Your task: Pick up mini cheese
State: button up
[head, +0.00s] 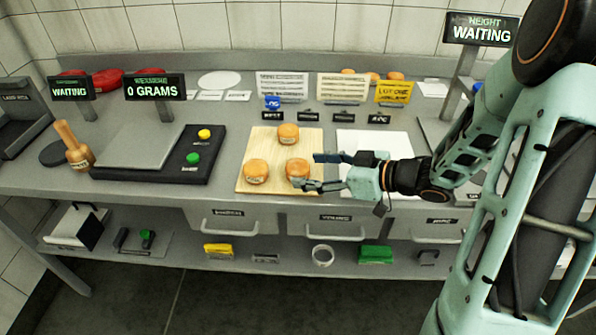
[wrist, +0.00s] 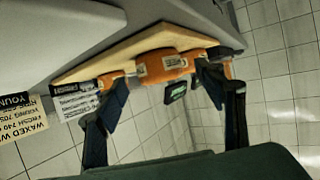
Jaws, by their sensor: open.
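Three small orange mini cheeses sit on a pale wooden board (head: 244,187) in the head view: one at the back (head: 288,134), one at front left (head: 256,172) and one at front right (head: 297,168). My gripper (head: 308,172) is open and reaches in from the right, its fingertips at the right edge of the front-right cheese. In the wrist view the labelled front-right cheese (wrist: 165,66) shows between the spread fingers of my gripper (wrist: 165,85). The two other cheeses are partly hidden behind the fingers there. I cannot tell whether a finger touches the cheese.
A white sheet (head: 360,142) lies right of the board, partly under my gripper. A scale (head: 145,148) with yellow and green buttons stands left. Sign cards (head: 343,86) and small labels stand behind the board. A wooden-handled stamp (head: 73,148) stands at far left.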

aim_at(307, 169)
jog(key=x, duration=0.4)
jog(key=shift+w+a+f, duration=0.1)
jog(key=shift+a+f, duration=0.05)
jog(key=shift+c, duration=0.4)
jog(key=c, duration=1.2)
